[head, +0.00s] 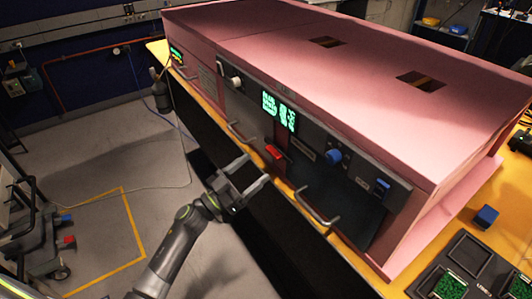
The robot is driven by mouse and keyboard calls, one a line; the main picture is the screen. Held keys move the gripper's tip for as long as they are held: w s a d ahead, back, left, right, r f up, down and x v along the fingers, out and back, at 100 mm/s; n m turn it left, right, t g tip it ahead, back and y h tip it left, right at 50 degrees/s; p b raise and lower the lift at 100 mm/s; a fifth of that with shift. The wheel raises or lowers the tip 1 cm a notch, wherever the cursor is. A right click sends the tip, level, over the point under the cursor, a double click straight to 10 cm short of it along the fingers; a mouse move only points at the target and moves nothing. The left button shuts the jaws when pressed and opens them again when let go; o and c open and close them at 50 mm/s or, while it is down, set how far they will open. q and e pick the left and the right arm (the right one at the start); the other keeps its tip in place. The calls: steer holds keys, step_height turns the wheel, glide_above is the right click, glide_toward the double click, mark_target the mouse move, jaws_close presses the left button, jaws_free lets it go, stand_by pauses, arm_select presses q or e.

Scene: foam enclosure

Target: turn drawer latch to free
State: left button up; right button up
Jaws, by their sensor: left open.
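A pink foam enclosure (290,45) stands on the yellow table, with dark panels on its front. A small red latch-like piece (274,152) sits low on the front, below the green display (279,108). I cannot tell its exact turn. Metal bar handles show to its left (241,134) and to its right (317,208). A blue knob (333,156) is on the right panel. My left gripper (257,170) is open and empty in front of the enclosure, just below and left of the red piece. It appears apart from it. My right gripper is out of view.
A yellow table edge (352,255) runs under the enclosure's front. A blue block (486,216) and a dark tray with green boards (467,262) lie at the right. The grey floor (110,165) at the left is largely open.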

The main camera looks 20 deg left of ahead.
mark_target(275, 152)
arm_select(q)
steer(key=p+x, duration=0.1)
steer(key=x, duration=0.4)
steer(key=shift+w+d, duration=0.1)
steer(key=shift+w, duration=0.05)
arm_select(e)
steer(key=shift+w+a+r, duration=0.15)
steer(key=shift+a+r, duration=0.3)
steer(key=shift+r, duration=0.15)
arm_select(q)
steer(key=c, duration=1)
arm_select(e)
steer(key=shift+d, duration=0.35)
